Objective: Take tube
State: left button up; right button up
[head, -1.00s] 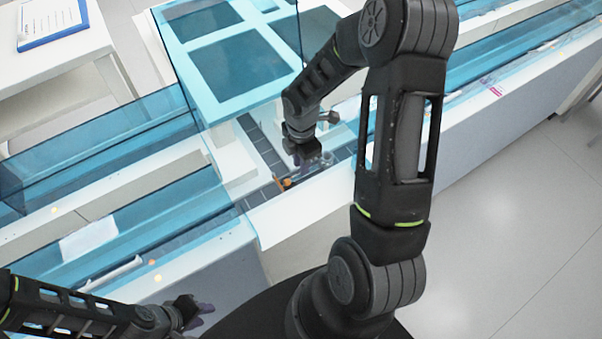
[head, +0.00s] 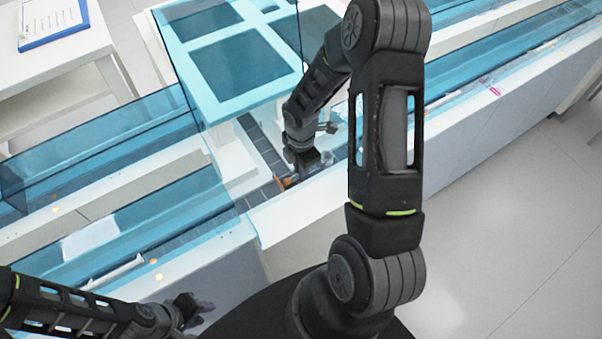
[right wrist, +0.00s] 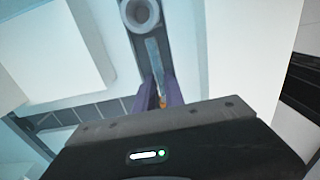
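A small orange piece, apparently part of the tube (head: 288,182), shows on the dark track (head: 262,148) beside my right gripper. My right gripper (head: 302,167) points down at the track, close to the orange piece. In the right wrist view, the two purple fingers of my right gripper (right wrist: 159,90) stand apart. The orange tip of the tube (right wrist: 163,103) shows between them, nearer the right finger; I cannot tell whether it touches. The rest of the tube is hidden. My left gripper (head: 195,309) is low at the left, outside the bench, its opening unclear.
A blue-tinted clear cover (head: 240,105) on a white frame stands just left of my right arm. White bench walls (head: 300,215) border the track. A round grey ring (right wrist: 140,12) sits on the track in the wrist view. A clipboard (head: 52,20) lies on a side table.

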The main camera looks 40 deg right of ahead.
grip_shut()
notch_tip(320, 180, up, 10)
jog(key=shift+b, duration=0.4)
dwell(0.8)
